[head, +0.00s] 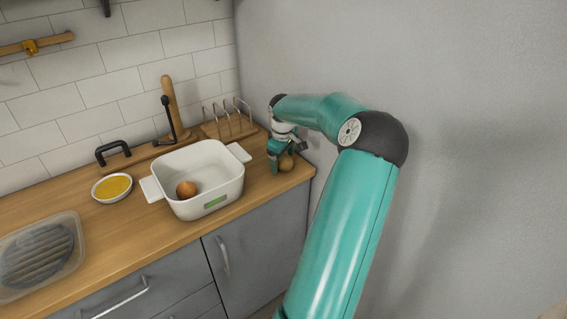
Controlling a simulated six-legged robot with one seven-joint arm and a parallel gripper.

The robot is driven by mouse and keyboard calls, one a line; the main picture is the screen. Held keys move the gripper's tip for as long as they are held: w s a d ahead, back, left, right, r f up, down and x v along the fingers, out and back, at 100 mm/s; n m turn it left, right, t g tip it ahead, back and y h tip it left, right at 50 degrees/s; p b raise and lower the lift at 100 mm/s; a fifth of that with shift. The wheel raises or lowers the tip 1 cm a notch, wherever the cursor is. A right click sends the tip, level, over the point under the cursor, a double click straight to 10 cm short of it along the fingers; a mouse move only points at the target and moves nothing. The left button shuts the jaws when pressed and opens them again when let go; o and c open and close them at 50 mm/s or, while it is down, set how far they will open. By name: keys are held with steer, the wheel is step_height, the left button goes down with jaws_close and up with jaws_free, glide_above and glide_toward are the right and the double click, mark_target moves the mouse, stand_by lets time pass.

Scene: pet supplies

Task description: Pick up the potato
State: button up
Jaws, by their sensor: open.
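A small brown potato (287,163) sits on the wooden counter at its right end, near the grey wall. My gripper (279,158) is lowered right at the potato, with a teal finger in front and to its left. The gripper is open. Part of the potato is hidden behind the gripper, and I cannot tell whether the fingers touch it.
A white pot (225,195) with a round brown item (186,189) in it stands left of my gripper. A wooden rack (229,126) stands behind. A bowl of yellow food (112,187) and a clear container (72,270) are further left. The wall (470,130) is close on the right.

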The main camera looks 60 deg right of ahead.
steer(key=shift+c, duration=0.5)
steer(key=c, duration=1)
steer(key=shift+c, duration=0.2)
steer(key=shift+r, duration=0.1)
